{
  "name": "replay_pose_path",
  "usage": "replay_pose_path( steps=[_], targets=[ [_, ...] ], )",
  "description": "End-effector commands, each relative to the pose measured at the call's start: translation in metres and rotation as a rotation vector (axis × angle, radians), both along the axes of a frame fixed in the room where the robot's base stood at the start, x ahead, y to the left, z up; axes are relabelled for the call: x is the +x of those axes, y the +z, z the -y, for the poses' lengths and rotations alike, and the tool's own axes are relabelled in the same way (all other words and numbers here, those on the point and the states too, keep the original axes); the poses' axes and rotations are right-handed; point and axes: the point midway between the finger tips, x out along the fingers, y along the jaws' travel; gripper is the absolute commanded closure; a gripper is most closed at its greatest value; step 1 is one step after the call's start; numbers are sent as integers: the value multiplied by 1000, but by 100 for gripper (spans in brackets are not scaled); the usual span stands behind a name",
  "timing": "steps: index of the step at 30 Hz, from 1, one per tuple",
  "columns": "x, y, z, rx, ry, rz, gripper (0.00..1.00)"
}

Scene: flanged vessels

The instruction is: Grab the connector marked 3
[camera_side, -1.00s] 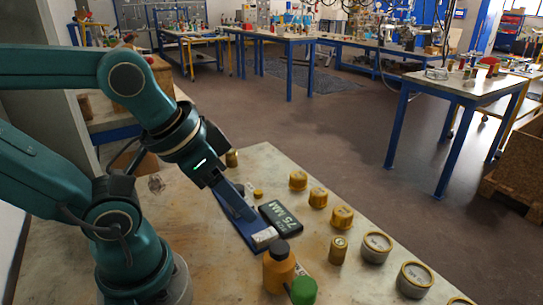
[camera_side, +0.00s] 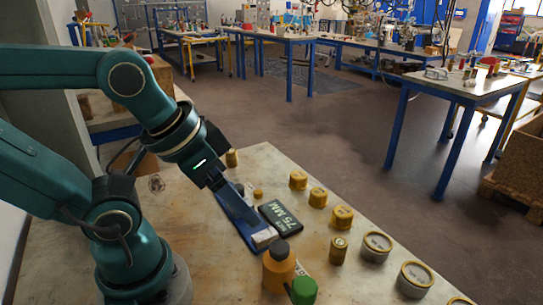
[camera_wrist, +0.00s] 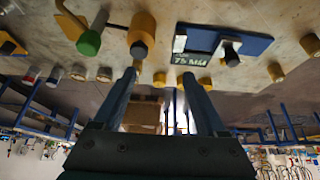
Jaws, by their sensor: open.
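Several brass-coloured connectors stand in a row along the table's right side in the side view. I cannot read which is marked 3. My gripper (camera_side: 250,218) is open and empty above the blue plate (camera_side: 232,219), left of the row.
A black sign reading "75 MM" (camera_side: 281,218) lies beside the plate. An orange bottle (camera_side: 279,270) and a green-capped item (camera_side: 303,291) stand at the front. A small brass piece (camera_side: 258,193) is near the plate.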

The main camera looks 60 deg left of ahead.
Motion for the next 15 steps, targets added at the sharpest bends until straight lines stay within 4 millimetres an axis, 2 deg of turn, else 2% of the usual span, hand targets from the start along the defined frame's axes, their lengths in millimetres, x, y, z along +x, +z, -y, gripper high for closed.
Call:
replay_pose_path(
  steps=[4, 7, 15],
  targets=[
    [-5, -2, -5, 58, -65, -24, 25],
    [-3, 7, -20, 188, -165, -47, 25],
    [18, 21, -52, 548, -522, -252, 25]
  ],
)
